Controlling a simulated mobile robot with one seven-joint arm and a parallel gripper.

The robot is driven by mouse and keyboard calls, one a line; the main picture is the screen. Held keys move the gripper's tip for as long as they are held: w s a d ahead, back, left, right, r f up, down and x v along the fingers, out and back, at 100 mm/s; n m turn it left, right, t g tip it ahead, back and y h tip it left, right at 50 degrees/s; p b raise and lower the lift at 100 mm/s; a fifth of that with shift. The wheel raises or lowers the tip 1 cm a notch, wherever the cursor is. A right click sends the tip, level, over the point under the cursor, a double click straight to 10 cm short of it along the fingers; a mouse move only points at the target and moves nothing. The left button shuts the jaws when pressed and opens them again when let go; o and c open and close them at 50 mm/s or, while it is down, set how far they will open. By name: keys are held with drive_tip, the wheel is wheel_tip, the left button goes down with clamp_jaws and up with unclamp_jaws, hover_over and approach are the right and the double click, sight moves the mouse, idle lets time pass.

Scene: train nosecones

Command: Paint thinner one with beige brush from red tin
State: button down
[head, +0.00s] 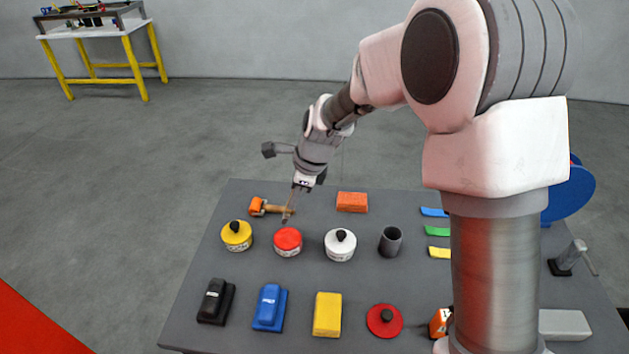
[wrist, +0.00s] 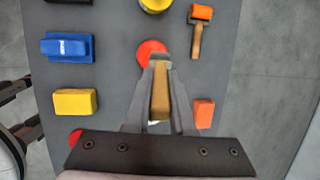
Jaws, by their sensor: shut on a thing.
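My gripper (head: 297,191) is shut on the beige brush (head: 288,213), which points down at the red tin (head: 288,241). In the wrist view my gripper (wrist: 160,88) has its fingers on either side of the beige handle (wrist: 160,103). The brush's grey end overlaps the red tin (wrist: 149,49); I cannot tell whether the tip touches the paint. The red tin has no lid on; a red lid with a black knob (head: 384,320) lies near the table's front. I cannot make out the train nosecones in either view.
The grey table (head: 265,333) also holds a yellow tin (head: 237,236), a white tin (head: 340,245), a dark cup (head: 390,242), an orange roller (head: 258,206), an orange block (head: 352,201) and several front-row blocks. A yellow-legged table (head: 127,55) stands far left. Open floor lies between.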

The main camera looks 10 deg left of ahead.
drive_tip(key=shift+f+b, duration=2.35)
drive_tip(key=shift+f, duration=0.65)
drive_tip(key=shift+f, duration=0.55)
wheel_tip(320, 180, up, 7)
drive_tip(key=p, duration=0.5)
drive_tip(key=shift+r, duration=0.1)
idle(0.6)
